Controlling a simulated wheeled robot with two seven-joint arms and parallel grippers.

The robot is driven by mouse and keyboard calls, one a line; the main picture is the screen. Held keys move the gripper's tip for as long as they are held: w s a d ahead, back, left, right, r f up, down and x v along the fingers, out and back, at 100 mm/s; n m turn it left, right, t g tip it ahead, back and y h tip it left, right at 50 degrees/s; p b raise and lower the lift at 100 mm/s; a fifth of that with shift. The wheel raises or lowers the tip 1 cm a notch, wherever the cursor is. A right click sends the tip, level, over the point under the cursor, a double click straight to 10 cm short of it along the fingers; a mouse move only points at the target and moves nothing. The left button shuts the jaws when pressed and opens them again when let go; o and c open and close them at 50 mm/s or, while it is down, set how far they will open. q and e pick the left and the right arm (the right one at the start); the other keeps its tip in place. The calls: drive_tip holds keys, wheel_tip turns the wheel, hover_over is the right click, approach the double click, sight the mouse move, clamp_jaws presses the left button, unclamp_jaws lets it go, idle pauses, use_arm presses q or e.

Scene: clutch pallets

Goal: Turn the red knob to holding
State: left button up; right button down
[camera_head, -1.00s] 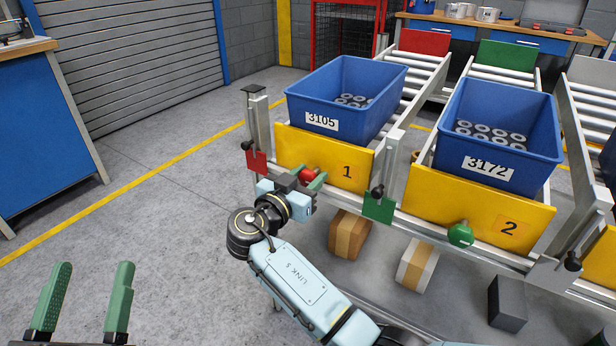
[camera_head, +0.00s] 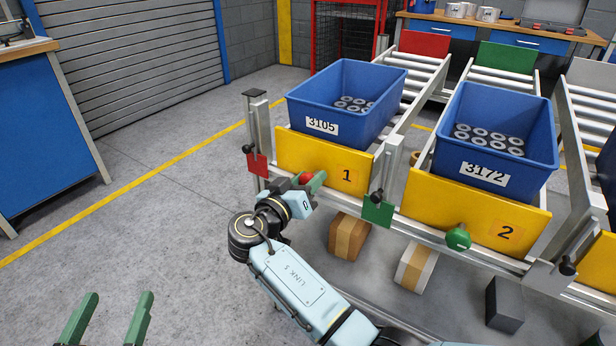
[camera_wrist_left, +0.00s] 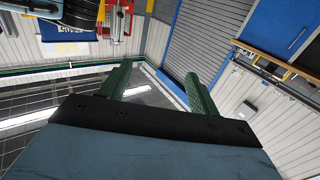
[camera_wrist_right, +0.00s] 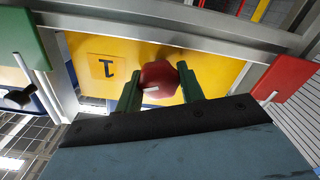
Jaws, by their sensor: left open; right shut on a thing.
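The red knob (camera_head: 306,178) sits on the yellow panel marked 1 (camera_head: 323,161), below the blue bin 3105. In the right wrist view the red knob (camera_wrist_right: 159,79) is between the two green fingers and shows a pale pointer mark on its face. My right gripper (camera_head: 311,180) is shut on the red knob; its fingers also show in the right wrist view (camera_wrist_right: 158,88). My left gripper (camera_head: 108,322) is open and empty above the floor at the lower left. Its open fingers (camera_wrist_left: 157,85) also show in the left wrist view.
A red plate (camera_head: 257,165) and a green plate (camera_head: 377,213) flank panel 1. A green knob (camera_head: 458,237) is on panel 2. Blue bins (camera_head: 346,105) hold grey rings. Boxes (camera_head: 349,235) lie below the rollers. The left floor is clear.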

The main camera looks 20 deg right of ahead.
use_arm(q)
drive_tip(key=shift+s+a+f+g+y+p, duration=0.2)
drive_tip(key=shift+f+g, duration=0.3)
drive_tip(key=shift+f, duration=0.25)
drive_tip(key=shift+s+a+f+g+y+p, duration=0.1)
drive_tip(key=shift+a+f+g+y+p, duration=0.1)
drive_tip(key=shift+f+g, duration=0.45)
drive_tip(key=shift+s+a+f+g+y+p, duration=0.1)
drive_tip(key=shift+s+a+f+g, duration=0.2)
drive_tip(key=shift+f, duration=0.55)
use_arm(e)
drive_tip(key=shift+n, duration=1.3)
use_arm(q)
drive_tip(key=shift+w+d, duration=0.1)
drive_tip(key=shift+w, duration=0.05)
use_arm(e)
drive_tip(key=c, duration=0.9)
unclamp_jaws()
drive_tip(key=shift+a, duration=0.1)
drive_tip(key=shift+s+a, duration=0.15)
drive_tip(key=shift+a, duration=0.05)
use_arm(q)
drive_tip(key=s+a+f+g+y+p, duration=0.2)
drive_tip(key=s+a+f+g, duration=0.1)
drive_tip(key=s+f+g, duration=0.3)
drive_tip(key=shift+a+f, duration=0.15)
drive_tip(key=shift+f, duration=0.55)
use_arm(e)
drive_tip(key=v, duration=1.2)
drive_tip(key=shift+s+a, duration=0.3)
